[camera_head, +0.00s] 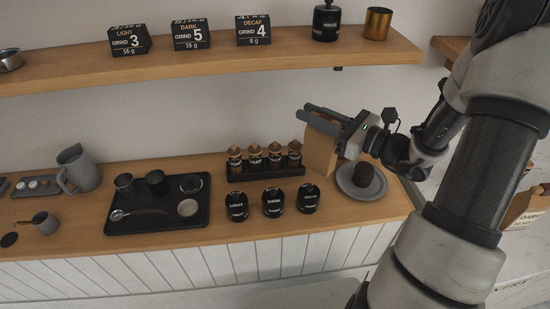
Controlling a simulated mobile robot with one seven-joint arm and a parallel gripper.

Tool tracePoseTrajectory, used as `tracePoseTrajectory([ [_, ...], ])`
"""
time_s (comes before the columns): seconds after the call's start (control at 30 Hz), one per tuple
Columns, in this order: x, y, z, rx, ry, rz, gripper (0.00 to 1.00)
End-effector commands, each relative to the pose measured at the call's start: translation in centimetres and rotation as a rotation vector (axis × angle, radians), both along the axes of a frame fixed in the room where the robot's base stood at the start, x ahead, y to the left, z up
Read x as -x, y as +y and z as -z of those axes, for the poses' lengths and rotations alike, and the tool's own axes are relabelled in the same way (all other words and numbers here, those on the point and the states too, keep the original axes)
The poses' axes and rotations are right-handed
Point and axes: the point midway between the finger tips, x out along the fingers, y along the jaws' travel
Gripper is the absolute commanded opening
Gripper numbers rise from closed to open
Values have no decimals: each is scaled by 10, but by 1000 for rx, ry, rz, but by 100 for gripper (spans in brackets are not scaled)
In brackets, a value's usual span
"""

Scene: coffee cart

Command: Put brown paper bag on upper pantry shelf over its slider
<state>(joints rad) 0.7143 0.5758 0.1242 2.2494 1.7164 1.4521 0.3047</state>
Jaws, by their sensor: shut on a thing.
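My gripper (312,113) reaches left above the right part of the wooden counter, with its two dark fingers pointing left. It is shut on a plain brown paper bag (320,152), which shows just below the fingers. The bag's top is partly hidden by the gripper, and I cannot tell whether its base touches the counter. Another brown bag (517,207) with a white label reading "DARK" stands at the right edge, partly cut off. Part of a wooden shelf (449,45) shows at the upper right behind my arm; I cannot tell whether it is the pantry shelf. No slider is clearly visible.
A wall shelf (215,61) holding grind signs runs above.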

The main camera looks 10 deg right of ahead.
Motion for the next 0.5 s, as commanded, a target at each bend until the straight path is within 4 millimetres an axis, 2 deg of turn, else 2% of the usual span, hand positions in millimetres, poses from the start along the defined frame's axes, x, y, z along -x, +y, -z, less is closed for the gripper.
tracePoseTrajectory([
  [0.03,0,0,12,-5,5,0,0],
  [0.1,0,0,25,-5,4,0,0],
  [0.27,0,0,41,-2,1,0,0],
  [0.5,0,0,75,-2,2,0,0],
])
